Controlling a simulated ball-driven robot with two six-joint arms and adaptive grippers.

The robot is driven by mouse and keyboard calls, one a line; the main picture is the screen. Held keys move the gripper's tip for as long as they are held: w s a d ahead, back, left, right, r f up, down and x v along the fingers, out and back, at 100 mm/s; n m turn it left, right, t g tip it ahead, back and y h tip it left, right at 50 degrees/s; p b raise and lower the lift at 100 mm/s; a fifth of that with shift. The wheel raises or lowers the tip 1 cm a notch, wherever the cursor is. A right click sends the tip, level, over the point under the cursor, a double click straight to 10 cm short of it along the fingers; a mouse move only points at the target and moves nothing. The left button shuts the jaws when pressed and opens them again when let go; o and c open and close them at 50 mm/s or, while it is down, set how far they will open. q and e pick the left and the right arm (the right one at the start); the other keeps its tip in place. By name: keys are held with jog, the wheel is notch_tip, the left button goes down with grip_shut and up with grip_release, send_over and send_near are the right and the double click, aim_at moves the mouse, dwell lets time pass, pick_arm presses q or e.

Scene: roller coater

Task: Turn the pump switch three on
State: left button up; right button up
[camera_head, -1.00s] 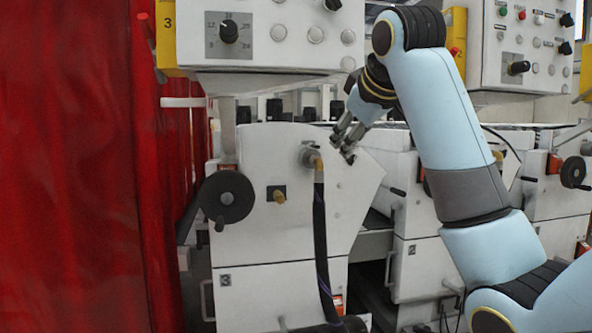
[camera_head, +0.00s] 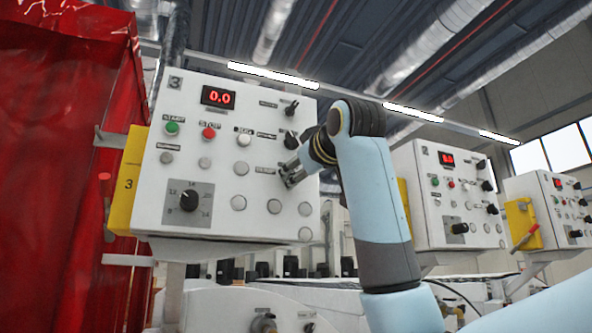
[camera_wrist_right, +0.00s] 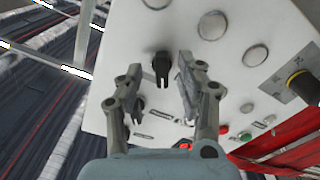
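The white control panel marked 3 (camera_head: 222,140) fills the middle left of the head view. Black rotary switches sit along its right side: an upper one (camera_head: 291,107) and a middle one (camera_head: 291,139). My right gripper (camera_head: 290,173) is at the panel face just below the middle one and hides what lies behind it. In the right wrist view my right gripper (camera_wrist_right: 158,78) is open. A black switch (camera_wrist_right: 161,68) shows between its fingers, and a second switch (camera_wrist_right: 138,106) lies beyond. I cannot tell whether the fingers touch a switch. The labels are too small to read. My left gripper is not in view.
The panel also carries a red display (camera_head: 218,97), a green button (camera_head: 172,128), a red button (camera_head: 209,132) and a large black dial (camera_head: 189,200). A red curtain (camera_head: 60,130) hangs left. Panel 2 (camera_head: 450,195) stands to the right.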

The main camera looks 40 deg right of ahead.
jog(key=shift+x, duration=0.8)
jog(key=shift+c, duration=0.9)
grip_shut()
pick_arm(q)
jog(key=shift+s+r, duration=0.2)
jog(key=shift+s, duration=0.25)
pick_arm(e)
jog(key=shift+a+f, duration=0.1)
pick_arm(q)
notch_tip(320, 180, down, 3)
jog(key=b, duration=0.2)
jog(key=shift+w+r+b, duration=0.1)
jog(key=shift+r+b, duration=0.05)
jog(key=shift+b, duration=0.15)
pick_arm(e)
jog(key=m, duration=1.1)
jog(key=shift+w+a+m, duration=0.1)
jog(key=shift+a+m, duration=0.15)
jog(key=shift+m, duration=0.15)
